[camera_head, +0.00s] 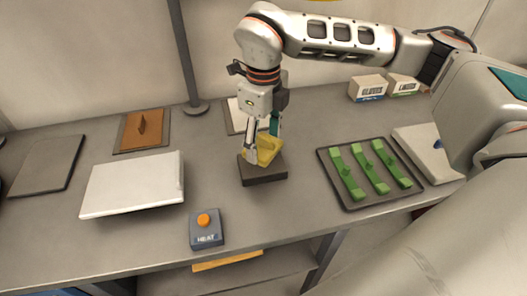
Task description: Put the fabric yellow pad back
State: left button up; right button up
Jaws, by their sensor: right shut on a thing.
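The yellow pad (264,149) is in my right gripper (262,140), near the middle of the table. The gripper points down and is shut on the pad. The pad is just above or touching a dark block (263,175); I cannot tell which. The pad looks tilted, and the fingers hide part of it. My left gripper is not in view.
A tray (354,202) with green pieces stands to the right. A white slab (118,204), a HEAT button box (206,236), a brown board (131,142) and a dark mat (43,168) lie to the left. Two labelled boxes (368,87) stand at the back right.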

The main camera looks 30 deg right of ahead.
aim_at(263, 146)
jog(key=shift+f, duration=2.05)
jog(key=shift+f, duration=0.15)
jog(key=o, duration=1.1)
notch_tip(263, 146, up, 12)
jog(key=shift+r, duration=0.2)
